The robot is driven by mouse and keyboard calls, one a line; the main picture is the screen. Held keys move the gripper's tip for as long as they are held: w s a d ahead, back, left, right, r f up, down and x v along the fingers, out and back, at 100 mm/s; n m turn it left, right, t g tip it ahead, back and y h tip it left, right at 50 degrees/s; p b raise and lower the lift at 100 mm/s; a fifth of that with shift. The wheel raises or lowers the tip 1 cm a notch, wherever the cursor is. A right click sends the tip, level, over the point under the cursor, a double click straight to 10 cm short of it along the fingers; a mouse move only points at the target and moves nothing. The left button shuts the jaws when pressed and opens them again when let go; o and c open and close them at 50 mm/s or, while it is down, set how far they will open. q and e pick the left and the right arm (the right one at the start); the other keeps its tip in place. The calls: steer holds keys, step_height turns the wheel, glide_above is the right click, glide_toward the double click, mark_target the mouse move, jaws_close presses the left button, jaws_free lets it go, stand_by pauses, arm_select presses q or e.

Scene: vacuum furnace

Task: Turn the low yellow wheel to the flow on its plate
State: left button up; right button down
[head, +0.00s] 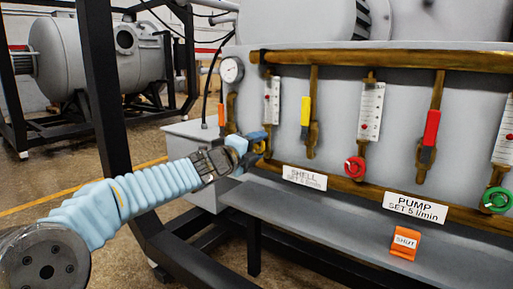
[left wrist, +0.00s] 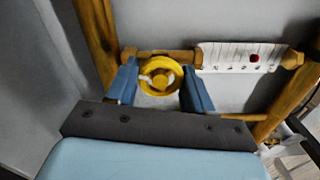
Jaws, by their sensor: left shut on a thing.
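The low yellow wheel (left wrist: 160,75) sits at the bottom end of a white flow tube on the brass pipework. In the left wrist view it lies between the two blue fingers of my left gripper (left wrist: 160,88), which is shut on it. In the head view my left gripper (head: 248,150) covers most of the wheel. The tube with its red float (head: 271,98) stands above the wheel, and the left wrist view shows it too (left wrist: 243,57). The plate under it reads SHELL (head: 304,178); its smaller line is too blurred to read surely. My right gripper is not in view.
To the right are a red wheel (head: 354,167), a green wheel (head: 496,199) and a PUMP plate (head: 415,207). Yellow and red lever handles hang between the tubes. An orange SHUT tag (head: 405,242) stands on the grey ledge below.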

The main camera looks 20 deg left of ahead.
arm_select(q)
steer(key=shift+d+f, duration=0.15)
steer(key=o, duration=1)
steer(key=v, duration=1.4)
steer(key=shift+w, duration=0.1)
